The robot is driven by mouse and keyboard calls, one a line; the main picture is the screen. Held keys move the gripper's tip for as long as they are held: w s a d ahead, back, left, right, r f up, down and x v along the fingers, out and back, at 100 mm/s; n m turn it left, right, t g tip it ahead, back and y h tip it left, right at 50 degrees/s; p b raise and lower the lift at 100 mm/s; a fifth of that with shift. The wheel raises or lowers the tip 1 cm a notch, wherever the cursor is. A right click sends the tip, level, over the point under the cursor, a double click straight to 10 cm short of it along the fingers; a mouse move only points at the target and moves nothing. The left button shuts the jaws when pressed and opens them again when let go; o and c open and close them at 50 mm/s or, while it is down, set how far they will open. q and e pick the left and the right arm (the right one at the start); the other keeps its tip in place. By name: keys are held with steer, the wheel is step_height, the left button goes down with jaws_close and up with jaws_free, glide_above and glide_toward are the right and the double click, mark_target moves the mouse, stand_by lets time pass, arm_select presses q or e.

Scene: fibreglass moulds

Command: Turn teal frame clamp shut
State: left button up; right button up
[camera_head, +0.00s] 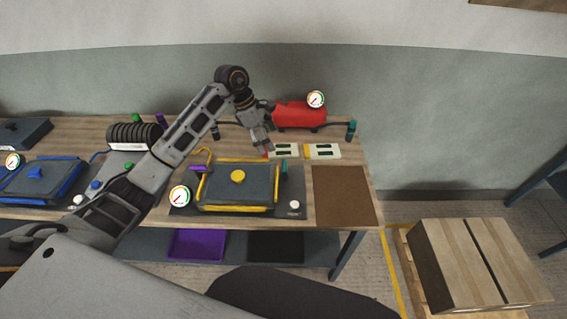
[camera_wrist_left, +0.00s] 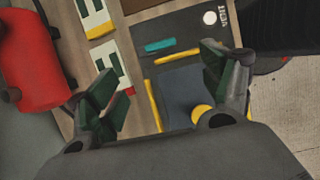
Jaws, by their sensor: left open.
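The teal clamp (camera_head: 284,168) is a short bar at the right side of the yellow-edged mould (camera_head: 238,182). In the left wrist view the teal clamp (camera_wrist_left: 160,45) lies roughly parallel to the nearby yellow frame bar (camera_wrist_left: 176,57), with a narrow dark gap between them. My left gripper (camera_head: 267,151) is above the table behind the mould, up and left of the clamp. In the left wrist view my left gripper (camera_wrist_left: 158,82) has its dark green fingers spread with nothing between them. The clamp is beyond the fingertips, untouched. My right gripper is out of view.
A red tank (camera_head: 298,114) with a gauge stands behind. White cards (camera_head: 322,151) lie beside the mould's back right. A purple clamp (camera_head: 199,168) and a gauge (camera_head: 180,196) are at its left. A brown mat (camera_head: 343,195) lies bare at the right table end.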

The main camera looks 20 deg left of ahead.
mark_target(284, 165)
arm_select(q)
steer(key=p+x, duration=0.2)
steer(key=x, duration=0.9)
steer(key=shift+d+f+p, duration=0.2)
steer(key=shift+d+p, duration=0.05)
steer(key=shift+p, duration=0.15)
steer(key=shift+x, duration=1.2)
steer(key=c, duration=1)
steer(key=shift+a, duration=0.1)
